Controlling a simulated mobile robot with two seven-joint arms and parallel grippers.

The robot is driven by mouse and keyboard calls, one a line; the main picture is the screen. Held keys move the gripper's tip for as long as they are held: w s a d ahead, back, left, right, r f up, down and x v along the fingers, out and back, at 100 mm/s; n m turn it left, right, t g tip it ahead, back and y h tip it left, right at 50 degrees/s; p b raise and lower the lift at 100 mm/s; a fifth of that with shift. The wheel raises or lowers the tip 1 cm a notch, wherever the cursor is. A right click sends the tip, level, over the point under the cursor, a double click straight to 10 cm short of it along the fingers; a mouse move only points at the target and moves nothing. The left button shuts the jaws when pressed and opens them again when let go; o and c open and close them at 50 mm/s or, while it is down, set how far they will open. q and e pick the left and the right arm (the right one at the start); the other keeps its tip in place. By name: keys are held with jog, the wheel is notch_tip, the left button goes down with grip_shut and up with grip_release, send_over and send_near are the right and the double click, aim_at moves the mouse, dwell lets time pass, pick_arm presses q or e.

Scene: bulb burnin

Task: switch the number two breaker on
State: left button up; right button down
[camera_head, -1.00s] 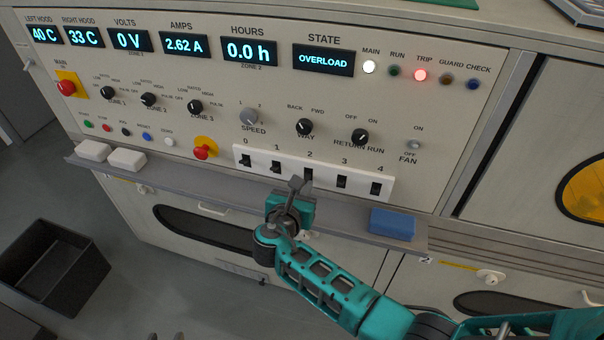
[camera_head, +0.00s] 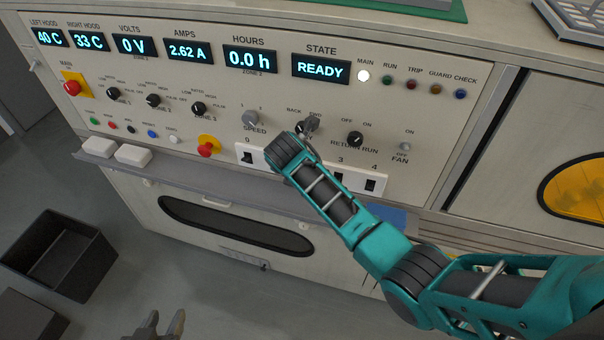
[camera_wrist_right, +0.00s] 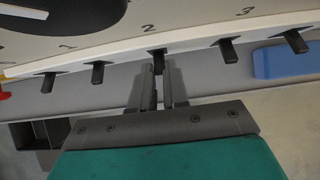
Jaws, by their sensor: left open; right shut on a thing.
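The white breaker strip (camera_head: 355,184) runs along the lower panel in the head view, its middle hidden by my right arm. In the right wrist view the number two breaker (camera_wrist_right: 156,62) is a small black lever below the printed 2. My right gripper (camera_wrist_right: 161,76) is shut on this lever, with one finger at each side of it. I cannot tell for sure whether the lever is up or down. In the head view the right fingertips are not clear. My left gripper (camera_head: 166,324) is open and empty at the bottom edge, away from the panel.
The neighbouring levers (camera_wrist_right: 97,72) and (camera_wrist_right: 228,50) stand close on both sides. A blue block (camera_wrist_right: 285,61) and two white blocks (camera_head: 133,155) lie on the ledge. The state display (camera_head: 321,68) reads READY. A black bin (camera_head: 60,262) stands on the floor.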

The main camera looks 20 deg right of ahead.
jog(key=shift+w+d+r+g, duration=0.1)
jog(key=shift+w+r+g, duration=0.05)
jog(key=shift+g, duration=0.15)
dwell(0.4)
jog(key=c, duration=1.1)
grip_release()
jog(key=v, duration=1.3)
jog(key=shift+d, duration=0.2)
